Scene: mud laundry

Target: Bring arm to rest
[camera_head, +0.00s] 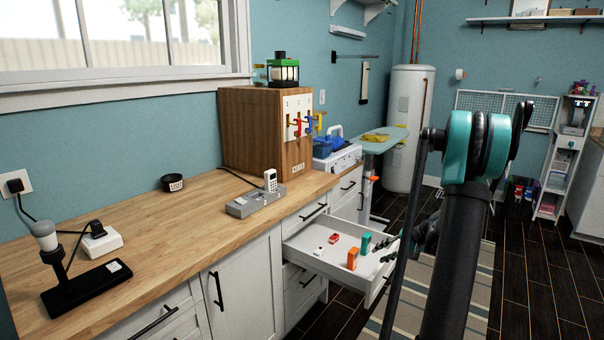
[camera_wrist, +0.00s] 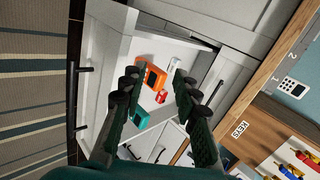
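My gripper (camera_wrist: 160,88) is open in the wrist view, its two dark green fingers spread with nothing held between them. It points down toward an open white drawer (camera_head: 304,259). In the head view my gripper (camera_head: 386,246) shows only in part, at the drawer's right end, beside my arm. The drawer holds an orange device (camera_head: 352,259), a teal device (camera_head: 366,243), a small red item (camera_head: 334,238) and a small white item (camera_head: 319,251). In the wrist view the orange device (camera_wrist: 153,77) appears between the fingers; the gap in depth is hard to tell.
An ironing board (camera_head: 377,140) and water heater (camera_head: 408,120) stand behind. Striped rug lies right.

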